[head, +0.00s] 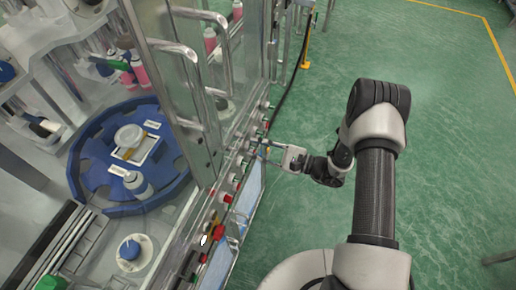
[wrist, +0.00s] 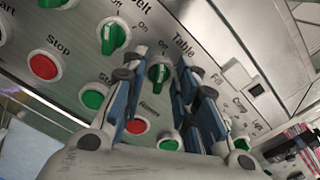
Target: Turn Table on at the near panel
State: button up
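The near panel carries a green selector knob (wrist: 160,72) under the label "Table" in the wrist view. I cannot tell which mark its handle points at. My gripper (wrist: 158,80) has its blue-padded fingers apart, one on each side of this knob; a narrow gap seems to remain around the handle, though contact is hard to judge. In the head view my gripper (head: 264,146) reaches left to the panel on the side of the machine, and its fingers hide the knob there. The turntable (head: 92,173) is a blue disc behind the clear guard.
Beside the Table knob are a green Belt knob (wrist: 114,37), a red Stop button (wrist: 43,66), another red button (wrist: 135,125) and several green buttons. Metal door handles (head: 195,75) stand out above the panel. The green floor to the right is clear.

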jog(key=shift+c, duration=0.3)
grip_shut()
jog(key=shift+m, duration=0.4)
jog(key=m, duration=0.5)
jog(key=shift+w+m, duration=0.1)
jog(key=shift+m, duration=0.2)
jog(key=m+p, duration=0.1)
jog(key=m, duration=0.4)
jog(key=shift+w, duration=0.1)
jog(key=shift+m, duration=0.4)
jog(key=shift+o, duration=0.3)
grip_release()
